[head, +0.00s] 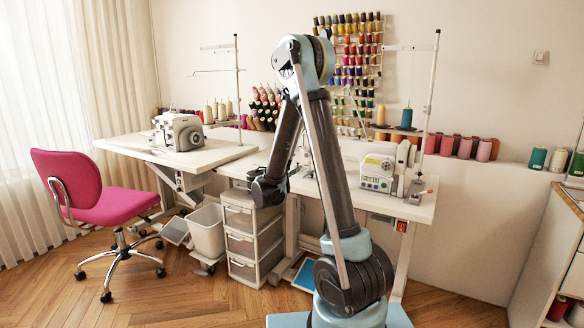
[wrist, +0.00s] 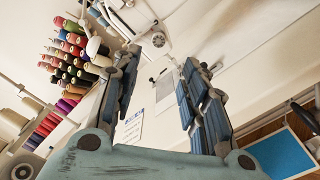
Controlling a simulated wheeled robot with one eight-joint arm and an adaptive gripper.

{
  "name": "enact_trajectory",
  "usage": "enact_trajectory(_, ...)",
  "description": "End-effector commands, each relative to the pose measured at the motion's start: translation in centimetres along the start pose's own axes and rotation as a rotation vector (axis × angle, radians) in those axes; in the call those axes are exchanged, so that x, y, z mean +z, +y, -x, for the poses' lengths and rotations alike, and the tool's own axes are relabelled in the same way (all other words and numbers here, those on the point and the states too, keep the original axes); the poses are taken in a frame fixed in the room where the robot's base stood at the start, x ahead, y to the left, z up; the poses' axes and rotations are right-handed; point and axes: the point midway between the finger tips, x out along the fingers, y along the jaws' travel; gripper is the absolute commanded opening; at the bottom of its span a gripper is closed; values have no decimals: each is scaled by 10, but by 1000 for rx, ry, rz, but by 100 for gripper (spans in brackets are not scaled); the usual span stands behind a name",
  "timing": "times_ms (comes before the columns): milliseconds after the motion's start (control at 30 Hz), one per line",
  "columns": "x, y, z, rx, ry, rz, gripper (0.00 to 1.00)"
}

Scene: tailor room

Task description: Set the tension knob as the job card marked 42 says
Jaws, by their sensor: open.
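A white sewing machine (head: 378,172) with a dial and a small panel on its front stands on the right-hand table. The wrist view shows a white machine (wrist: 150,15) with a round dark-centred part (wrist: 158,40); I cannot tell whether this is the tension knob. A white sheet with blue print (wrist: 134,126) and a paler sheet (wrist: 163,86) show between and beside my fingers. Their writing is too small to read, so no 42 can be made out. My gripper (head: 266,188) is open and empty, left of the machine; its two fingers stand apart in the wrist view (wrist: 160,62).
Another machine (head: 180,132) stands on the left table (head: 125,146). A pink chair (head: 80,185), a bin (head: 206,232) and a drawer unit (head: 250,245) stand on the floor. Thread cones (head: 465,147) line the wall ledge. A blue panel (wrist: 283,155) shows in the wrist view.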

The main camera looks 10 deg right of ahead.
Motion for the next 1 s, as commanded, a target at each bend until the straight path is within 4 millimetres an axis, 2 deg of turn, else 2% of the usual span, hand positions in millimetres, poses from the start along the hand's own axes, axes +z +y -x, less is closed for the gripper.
enact_trajectory(133,0,1,4,1,1,19,40)
enact_trajectory(333,2,3,41,4,2,190,40)
enact_trajectory(467,3,3,51,2,-1,255,40)
enact_trajectory(667,4,2,32,0,-4,261,40)
enact_trajectory(1000,4,2,-26,-1,-4,259,40)
